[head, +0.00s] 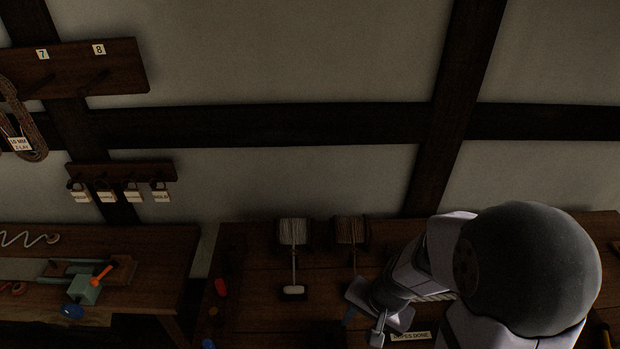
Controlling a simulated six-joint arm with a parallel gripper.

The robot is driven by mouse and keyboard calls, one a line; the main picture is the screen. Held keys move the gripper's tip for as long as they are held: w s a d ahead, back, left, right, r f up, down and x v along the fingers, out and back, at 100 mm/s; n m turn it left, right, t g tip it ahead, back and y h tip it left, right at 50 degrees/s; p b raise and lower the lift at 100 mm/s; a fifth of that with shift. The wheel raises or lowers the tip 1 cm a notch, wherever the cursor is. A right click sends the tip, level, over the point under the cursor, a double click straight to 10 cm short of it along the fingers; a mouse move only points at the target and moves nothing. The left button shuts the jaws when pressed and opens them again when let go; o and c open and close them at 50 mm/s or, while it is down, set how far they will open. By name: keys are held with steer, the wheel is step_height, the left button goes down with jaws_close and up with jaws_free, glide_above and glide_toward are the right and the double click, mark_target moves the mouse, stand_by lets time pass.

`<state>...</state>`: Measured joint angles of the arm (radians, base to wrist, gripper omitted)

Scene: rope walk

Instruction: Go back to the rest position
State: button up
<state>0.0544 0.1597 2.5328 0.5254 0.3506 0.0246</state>
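My arm reaches in from the lower right in the head view, with a large dark rounded joint close to the camera. My gripper (368,316) is at its left end, over the dark wooden bench (265,318) at the lower middle. The fingers are small and dim, and I cannot tell whether they are open or shut. A piece of light twisted rope (436,297) shows beside the arm; the arm hides part of it, and I cannot tell if anything holds it. A label reading "ROPES DONE" (410,336) lies to the right of the gripper.
A left bench carries a green device with an orange handle (101,276). Tags (107,195) and a rope coil (35,140) hang on the wall.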

steer(key=s+d+r+n+g+h+b, duration=0.1)
steer(key=s+d+r+n+h+b, duration=0.1)
steer(key=s+n, duration=0.4)
steer(key=shift+s+d+r+n+g, duration=0.15)
steer(key=shift+d+r+n+g, duration=0.15)
steer(key=shift+d+r+g, duration=0.15)
stand_by(1.4)
